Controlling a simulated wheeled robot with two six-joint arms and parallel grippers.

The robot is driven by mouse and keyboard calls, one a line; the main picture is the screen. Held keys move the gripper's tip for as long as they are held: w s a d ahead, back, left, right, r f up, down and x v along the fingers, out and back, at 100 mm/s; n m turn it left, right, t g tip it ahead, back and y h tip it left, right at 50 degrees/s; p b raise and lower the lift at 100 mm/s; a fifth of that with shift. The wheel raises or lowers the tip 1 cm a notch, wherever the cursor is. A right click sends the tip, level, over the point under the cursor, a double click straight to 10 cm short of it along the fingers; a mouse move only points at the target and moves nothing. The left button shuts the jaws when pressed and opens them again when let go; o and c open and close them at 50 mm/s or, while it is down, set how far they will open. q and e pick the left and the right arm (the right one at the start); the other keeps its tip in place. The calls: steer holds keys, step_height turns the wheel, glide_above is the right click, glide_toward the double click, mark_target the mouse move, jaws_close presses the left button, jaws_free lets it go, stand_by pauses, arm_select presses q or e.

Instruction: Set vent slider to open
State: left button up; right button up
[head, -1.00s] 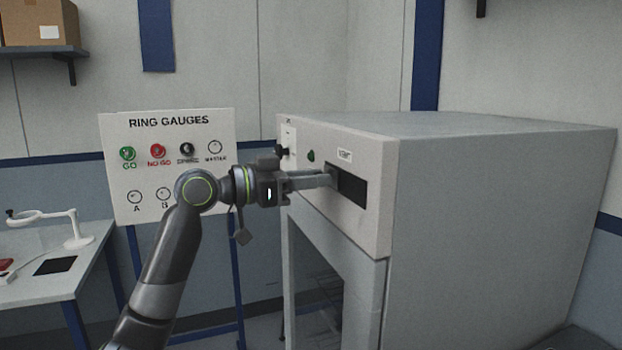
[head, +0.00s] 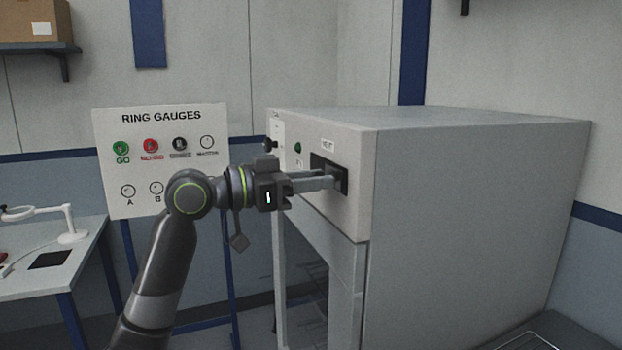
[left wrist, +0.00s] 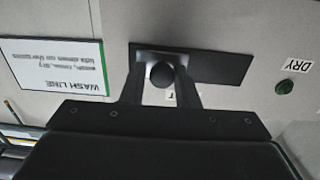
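The vent slider's dark slot (head: 318,163) is in the upper front panel of a grey cabinet, under a small label (head: 328,145). The slot also shows in the left wrist view (left wrist: 225,68), which is upside down. There the slider's round dark knob (left wrist: 162,75) sits near the slot's left end, which is the right end in the head view. My left gripper (head: 334,181) reaches the slot from the left, its fingers (left wrist: 160,82) closed on either side of the knob. In the head view the fingers hide the knob. My right gripper is not in view.
The cabinet (head: 470,200) fills the right side. A green button (left wrist: 284,87) and a dark knob (head: 270,145) are on its panel. A wash line sign (left wrist: 62,67) shows upside down. A ring gauges board (head: 160,130) and a table (head: 75,255) stand at the left.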

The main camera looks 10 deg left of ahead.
arm_select(q)
steer(key=o, duration=0.3)
steer(key=shift+s+d+r, duration=0.1)
steer(key=shift+s, duration=0.05)
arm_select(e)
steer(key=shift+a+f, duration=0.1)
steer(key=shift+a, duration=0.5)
arm_select(q)
steer(key=shift+a, duration=0.2)
steer(key=shift+b+v, duration=3)
steer(key=shift+v, duration=5.55)
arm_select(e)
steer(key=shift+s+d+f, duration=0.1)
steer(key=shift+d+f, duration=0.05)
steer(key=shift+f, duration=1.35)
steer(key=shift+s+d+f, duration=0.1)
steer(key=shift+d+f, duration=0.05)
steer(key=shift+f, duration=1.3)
arm_select(q)
steer(key=shift+s, duration=0.1)
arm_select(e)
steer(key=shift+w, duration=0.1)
